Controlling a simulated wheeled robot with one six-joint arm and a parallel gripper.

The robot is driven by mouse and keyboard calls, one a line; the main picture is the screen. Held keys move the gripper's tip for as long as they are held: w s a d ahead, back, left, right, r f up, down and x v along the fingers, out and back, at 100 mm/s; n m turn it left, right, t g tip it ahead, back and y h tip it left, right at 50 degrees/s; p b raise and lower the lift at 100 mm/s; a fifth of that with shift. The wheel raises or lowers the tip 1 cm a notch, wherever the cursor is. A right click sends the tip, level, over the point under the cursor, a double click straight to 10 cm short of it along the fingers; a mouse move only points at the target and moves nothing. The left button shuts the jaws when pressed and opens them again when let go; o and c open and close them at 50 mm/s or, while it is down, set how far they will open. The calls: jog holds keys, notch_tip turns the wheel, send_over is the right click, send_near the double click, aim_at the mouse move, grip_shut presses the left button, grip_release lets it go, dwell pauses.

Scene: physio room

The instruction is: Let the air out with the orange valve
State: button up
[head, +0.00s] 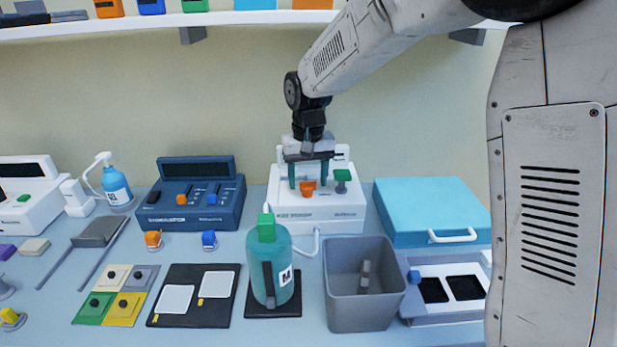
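The orange valve (307,188) sits on top of a white device (288,212) at the back middle of the bench. My gripper (308,183) points down over this device, its two teal fingers apart. In this view the valve shows between and just below the fingertips, with a gap on each side. I cannot tell whether the fingertips are level with it in depth. A green knob (342,177) on a grey stem stands on the same device, close to the right finger.
A teal bottle (270,285) with a green cap and a grey bin (362,315) stand in front of the device. A white hose (317,243) runs down from it. A dark blue console (192,212) is left, a light blue case (432,205) right. A shelf (130,27) crosses above.

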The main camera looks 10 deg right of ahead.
aim_at(313, 201)
notch_tip(313, 201, up, 8)
jog(key=shift+f, duration=0.1)
dwell(0.5)
jog(key=s+d, duration=0.4)
jog(key=s, duration=0.7)
jog(key=s+d+t, duration=0.1)
jog(key=s+d, duration=0.2)
jog(key=s, duration=0.8)
jog(key=s+d, duration=0.4)
jog(key=s, duration=0.8)
jog(key=shift+d+r, duration=0.3)
jog(key=shift+r, duration=0.05)
jog(key=shift+s, duration=0.1)
